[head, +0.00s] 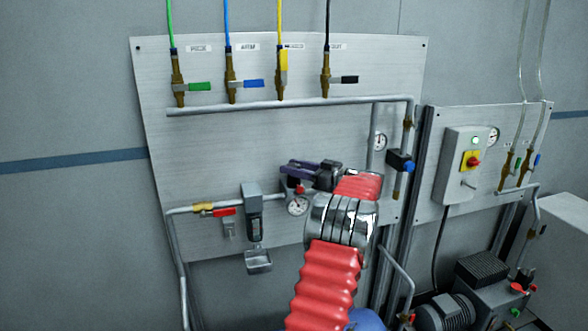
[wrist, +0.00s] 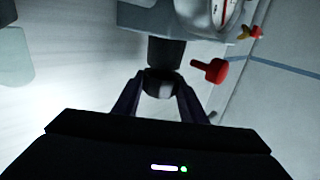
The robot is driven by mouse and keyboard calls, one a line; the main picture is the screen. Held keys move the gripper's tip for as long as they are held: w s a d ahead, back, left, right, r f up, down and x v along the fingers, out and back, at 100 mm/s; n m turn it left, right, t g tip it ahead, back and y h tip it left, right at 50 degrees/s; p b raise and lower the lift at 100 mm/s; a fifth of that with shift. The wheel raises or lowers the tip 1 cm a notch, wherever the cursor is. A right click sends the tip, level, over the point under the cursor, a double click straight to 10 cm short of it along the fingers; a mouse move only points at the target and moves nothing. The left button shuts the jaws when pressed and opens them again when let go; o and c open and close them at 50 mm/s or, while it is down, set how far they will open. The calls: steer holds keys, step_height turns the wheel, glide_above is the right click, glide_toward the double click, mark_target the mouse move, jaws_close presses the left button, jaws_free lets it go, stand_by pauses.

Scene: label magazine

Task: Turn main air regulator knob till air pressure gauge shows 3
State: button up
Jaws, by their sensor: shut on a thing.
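My gripper (head: 290,170) is at the middle of the big wall panel, just above a small round gauge (head: 297,206). In the wrist view my gripper (wrist: 158,92) has its two dark fingers closed on the sides of a dark round knob (wrist: 160,84), below a dark cylinder (wrist: 165,52) on a grey body. I take this to be the main air regulator knob. In the wrist view the gauge (wrist: 226,10) is cut off by the top edge. Its reading is too small to tell in the head view.
A red knob (wrist: 209,71) sticks out close to the right of my fingers. A grey filter unit (head: 252,212) with a red-handled valve (head: 218,212) stands to the left. Other gauges (head: 380,141) and a switch box (head: 466,165) are to the right. Pipes cross the panel.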

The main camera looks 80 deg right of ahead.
mark_target(294, 165)
steer(key=shift+r, duration=0.1)
steer(key=o, duration=1.1)
steer(key=shift+c, duration=0.2)
step_height(294, 165, up, 10)
steer(key=shift+f, duration=0.1)
